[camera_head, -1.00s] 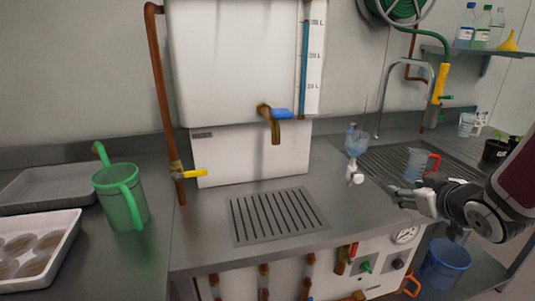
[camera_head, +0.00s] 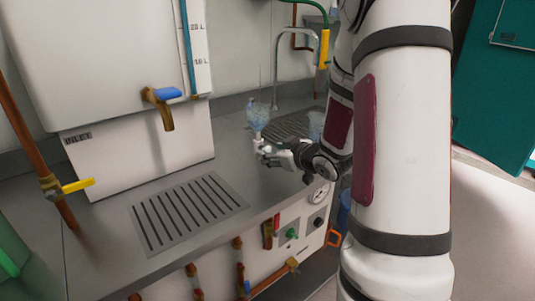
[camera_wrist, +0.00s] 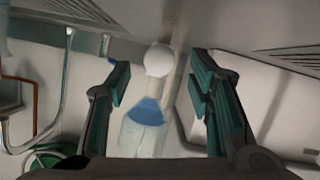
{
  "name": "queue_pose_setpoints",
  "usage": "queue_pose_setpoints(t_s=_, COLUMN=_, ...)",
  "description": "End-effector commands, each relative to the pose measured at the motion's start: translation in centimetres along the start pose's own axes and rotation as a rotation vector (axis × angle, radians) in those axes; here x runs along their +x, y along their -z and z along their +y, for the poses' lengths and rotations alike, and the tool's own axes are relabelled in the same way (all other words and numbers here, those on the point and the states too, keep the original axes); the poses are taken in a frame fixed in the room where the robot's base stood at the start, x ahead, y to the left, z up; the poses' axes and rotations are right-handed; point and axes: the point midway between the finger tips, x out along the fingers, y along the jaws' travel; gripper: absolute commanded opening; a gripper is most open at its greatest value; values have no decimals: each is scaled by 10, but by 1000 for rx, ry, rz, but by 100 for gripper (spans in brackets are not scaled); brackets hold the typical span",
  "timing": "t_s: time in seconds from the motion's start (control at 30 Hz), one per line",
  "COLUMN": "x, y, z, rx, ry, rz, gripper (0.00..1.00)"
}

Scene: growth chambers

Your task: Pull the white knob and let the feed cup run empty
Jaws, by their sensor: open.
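The feed cup (camera_head: 259,115) is a clear funnel-like vessel with blue content, standing upright near the counter's back right of the grate. A white fitting with the white knob (camera_head: 258,146) sits below it. In the wrist view, the round white knob (camera_wrist: 159,60) lies between and slightly past my fingertips, with the blue and clear cup (camera_wrist: 147,115) next to it. My gripper (camera_head: 268,152) is open at the knob's right side; in the wrist view its dark green-padded fingers (camera_wrist: 160,82) stand apart with gaps on both sides. I cannot tell whether anything touches.
A white tank with a blue-handled brass tap (camera_head: 165,94) stands at the left, above a slotted drain grate (camera_head: 188,212). A yellow-handled pipe valve (camera_head: 77,186) is at far left. A sink tap (camera_head: 277,70) stands behind the cup. Valves and a gauge line the counter front.

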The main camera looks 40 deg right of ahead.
Motion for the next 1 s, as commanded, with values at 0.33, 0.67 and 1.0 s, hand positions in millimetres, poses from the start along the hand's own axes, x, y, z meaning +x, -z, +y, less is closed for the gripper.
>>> queue_pose_setpoints(t_s=0.33, x=31, y=0, z=0, rx=0, ry=0, rz=0, gripper=48)
queue_pose_setpoints(t_s=0.67, x=32, y=0, z=0, rx=0, ry=-1, rz=0, gripper=34)
queue_pose_setpoints(t_s=1.0, x=31, y=0, z=0, rx=0, ry=-1, rz=0, gripper=0)
